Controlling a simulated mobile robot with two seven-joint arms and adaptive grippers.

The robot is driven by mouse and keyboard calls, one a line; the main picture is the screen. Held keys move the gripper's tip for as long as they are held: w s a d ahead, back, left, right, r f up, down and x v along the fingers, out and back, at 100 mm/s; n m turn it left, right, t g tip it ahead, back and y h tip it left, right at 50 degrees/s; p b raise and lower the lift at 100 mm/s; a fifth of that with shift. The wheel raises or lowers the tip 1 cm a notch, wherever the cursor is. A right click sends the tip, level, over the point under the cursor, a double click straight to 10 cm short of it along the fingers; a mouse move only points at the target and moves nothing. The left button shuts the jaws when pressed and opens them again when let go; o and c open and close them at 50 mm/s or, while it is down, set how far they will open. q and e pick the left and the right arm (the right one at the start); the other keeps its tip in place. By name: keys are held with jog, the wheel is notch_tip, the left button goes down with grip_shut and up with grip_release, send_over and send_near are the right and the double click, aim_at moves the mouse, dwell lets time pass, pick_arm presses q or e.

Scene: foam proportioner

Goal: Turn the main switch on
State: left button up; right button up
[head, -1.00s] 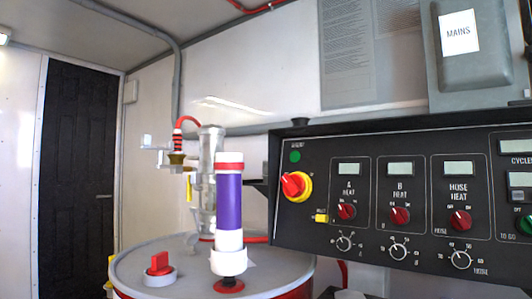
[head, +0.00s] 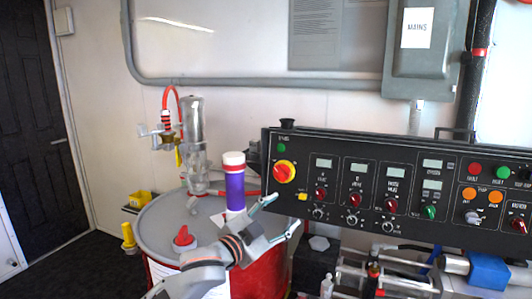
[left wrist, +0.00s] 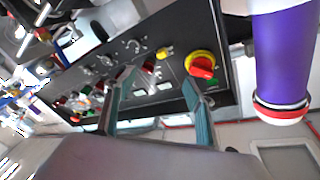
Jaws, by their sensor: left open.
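The main switch (head: 285,171) is a red knob on a yellow round base at the left end of the black control panel (head: 340,165). It also shows in the left wrist view (left wrist: 201,66), beyond the fingers and near the right-hand one. My left gripper (head: 279,213) is open and empty, in front of the panel and a little below the switch, apart from it. Its two teal fingers also show in the left wrist view (left wrist: 160,85). My right gripper is not in view.
A purple cylinder with a white cap (head: 235,185) stands on the drum (head: 155,228), close to my left gripper. A clear pump-like fitting (head: 194,140) stands behind it. A grey box marked MAINS (head: 420,45) hangs above the panel. Blue and metal machinery (head: 488,270) lies below the panel.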

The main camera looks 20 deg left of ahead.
pick_arm(q)
jog(key=y+p, duration=0.2)
send_near(279, 174)
jog(key=w, duration=0.1)
jog(key=shift+p+x, duration=0.45)
jog(key=shift+x, duration=3.65)
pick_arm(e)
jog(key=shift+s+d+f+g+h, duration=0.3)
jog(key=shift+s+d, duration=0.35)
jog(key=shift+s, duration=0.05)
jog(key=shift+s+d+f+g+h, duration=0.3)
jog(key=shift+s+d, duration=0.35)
pick_arm(q)
jog(key=shift+d, duration=0.15)
jog(key=c, duration=1.1)
